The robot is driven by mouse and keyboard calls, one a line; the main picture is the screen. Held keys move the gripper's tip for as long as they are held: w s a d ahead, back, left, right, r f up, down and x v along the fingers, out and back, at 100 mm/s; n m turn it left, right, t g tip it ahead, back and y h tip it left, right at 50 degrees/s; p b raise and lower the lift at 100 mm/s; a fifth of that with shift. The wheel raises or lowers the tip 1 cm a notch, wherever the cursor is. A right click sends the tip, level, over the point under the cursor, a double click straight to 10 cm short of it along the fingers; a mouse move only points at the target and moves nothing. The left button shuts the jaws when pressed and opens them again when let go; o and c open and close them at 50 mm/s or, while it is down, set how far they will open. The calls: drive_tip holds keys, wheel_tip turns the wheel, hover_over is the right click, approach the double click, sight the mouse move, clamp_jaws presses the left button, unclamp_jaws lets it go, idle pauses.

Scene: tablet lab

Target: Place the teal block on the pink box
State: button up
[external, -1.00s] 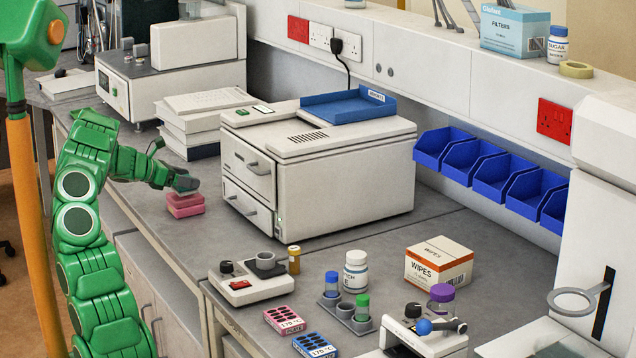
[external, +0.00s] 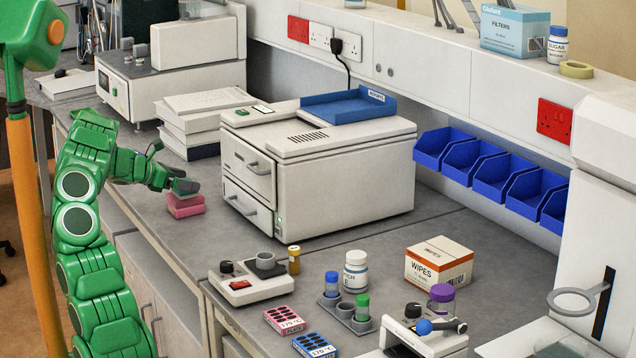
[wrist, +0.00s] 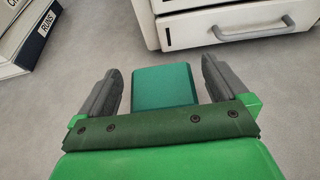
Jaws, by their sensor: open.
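The teal block (wrist: 165,88) lies between the two grey fingers of my gripper (wrist: 160,82) in the wrist view. The fingers are open, with a gap on each side of the block. In the external view, the pink box (external: 185,207) is on the bench, left of the white machine. My gripper is just above it, and the teal block (external: 187,187) appears to rest on top of the box. The pink box does not show in the wrist view; contact between block and box is too small to make out.
The white machine with drawers (external: 315,165) stands close to the right of my gripper. A stack of binders (external: 205,120) is behind it. The bench (external: 190,240) in front of the pink box is clear.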

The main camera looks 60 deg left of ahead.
drive_tip(key=v, duration=0.2)
drive_tip(key=shift+s+a+r, duration=0.1)
drive_tip(key=shift+s+r, duration=0.1)
drive_tip(key=shift+s, duration=0.15)
wheel_tip(320, 180, up, 5)
drive_tip(key=shift+r, duration=0.25)
drive_tip(key=shift+w+r, duration=0.1)
drive_tip(key=shift+r, duration=0.6)
